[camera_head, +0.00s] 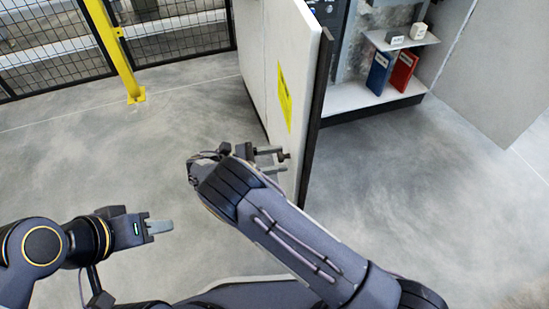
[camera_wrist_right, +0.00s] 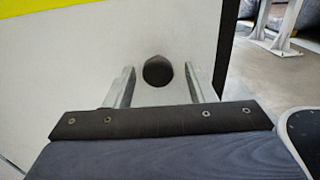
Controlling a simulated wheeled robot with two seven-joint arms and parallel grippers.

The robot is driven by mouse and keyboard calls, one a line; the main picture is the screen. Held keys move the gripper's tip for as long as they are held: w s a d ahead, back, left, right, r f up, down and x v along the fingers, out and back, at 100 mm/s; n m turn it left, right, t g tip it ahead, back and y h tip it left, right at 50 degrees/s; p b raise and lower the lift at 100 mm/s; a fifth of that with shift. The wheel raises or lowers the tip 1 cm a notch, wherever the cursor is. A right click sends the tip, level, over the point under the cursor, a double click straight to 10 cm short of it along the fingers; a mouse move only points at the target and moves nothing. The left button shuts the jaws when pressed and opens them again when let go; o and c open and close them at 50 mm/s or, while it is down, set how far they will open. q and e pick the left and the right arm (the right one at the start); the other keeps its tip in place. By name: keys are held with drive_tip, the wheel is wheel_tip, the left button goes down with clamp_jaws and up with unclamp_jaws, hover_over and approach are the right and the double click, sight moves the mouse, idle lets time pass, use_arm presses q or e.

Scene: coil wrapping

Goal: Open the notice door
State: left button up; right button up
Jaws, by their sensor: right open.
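The notice door (camera_head: 262,75) is a white cabinet door with a yellow notice (camera_head: 285,97) on its face. It stands swung out from the cabinet, its dark edge towards me. In the right wrist view, a dark round knob (camera_wrist_right: 158,72) sticks out from the white door face (camera_wrist_right: 75,75). My right gripper (camera_head: 278,157) is at the lower part of the door. Its jaws are open, with the knob between the two fingers in the wrist view; contact is not clear. My left gripper (camera_head: 160,227) is away from the door at lower left; its jaw opening cannot be made out.
The cabinet interior shows a shelf (camera_head: 403,41) with small boxes, and a blue binder (camera_head: 380,73) and a red binder (camera_head: 403,70) below. Another white panel (camera_head: 500,75) stands at right. A yellow post (camera_head: 118,55) and black mesh fence are at upper left. The grey floor left of the door is clear.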

drive_tip(key=a, duration=0.7)
drive_tip(key=shift+s+a, duration=0.35)
drive_tip(key=shift+s, duration=0.1)
idle(0.5)
